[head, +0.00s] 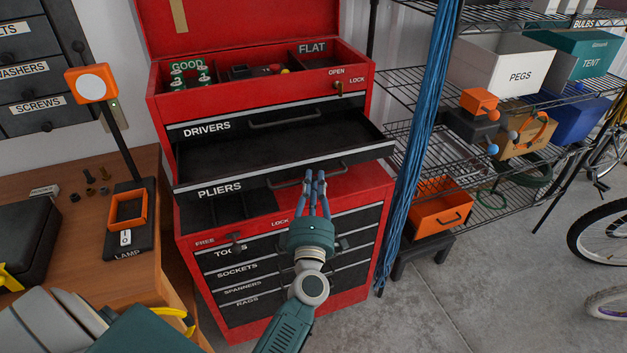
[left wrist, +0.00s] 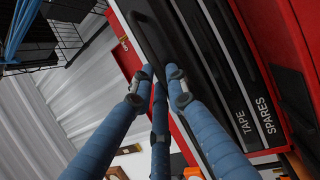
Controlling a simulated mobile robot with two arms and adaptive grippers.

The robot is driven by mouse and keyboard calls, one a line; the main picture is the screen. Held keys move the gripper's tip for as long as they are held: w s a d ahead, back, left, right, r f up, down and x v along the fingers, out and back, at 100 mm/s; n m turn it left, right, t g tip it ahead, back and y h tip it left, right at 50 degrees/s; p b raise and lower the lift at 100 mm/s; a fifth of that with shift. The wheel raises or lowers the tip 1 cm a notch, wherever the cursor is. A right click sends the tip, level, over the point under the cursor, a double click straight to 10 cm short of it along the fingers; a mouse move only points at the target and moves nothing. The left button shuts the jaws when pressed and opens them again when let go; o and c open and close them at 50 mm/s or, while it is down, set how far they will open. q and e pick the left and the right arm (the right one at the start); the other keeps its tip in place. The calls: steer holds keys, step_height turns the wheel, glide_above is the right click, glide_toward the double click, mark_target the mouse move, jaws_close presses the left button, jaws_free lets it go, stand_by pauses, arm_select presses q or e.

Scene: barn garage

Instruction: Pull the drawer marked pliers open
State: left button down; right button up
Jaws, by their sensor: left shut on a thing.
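The drawer marked PLIERS (head: 219,190) sticks out of the red tool chest (head: 160,108), pulled well open. Its dark inside looks empty. The drawer marked DRIVERS (head: 207,129) above it is flush with the chest. My left gripper (head: 316,180) reaches up to the middle of the pliers drawer's front, shut on its handle (head: 285,182). The fingers partly hide the handle. In the left wrist view, the fingertips of my left gripper (left wrist: 158,78) meet at the dark handle bar (left wrist: 146,35). My right gripper is not in view.
A wooden bench (head: 75,225) with a lamp (head: 128,210) stands left. Blue cables (head: 415,140) hang close on the right, before a wire shelf (head: 400,85). The floor (head: 500,270) at right is partly clear.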

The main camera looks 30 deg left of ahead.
arm_select(q)
steer(key=c, duration=1.7)
jaws_free()
steer(key=v, duration=1.2)
steer(key=shift+f, duration=0.1)
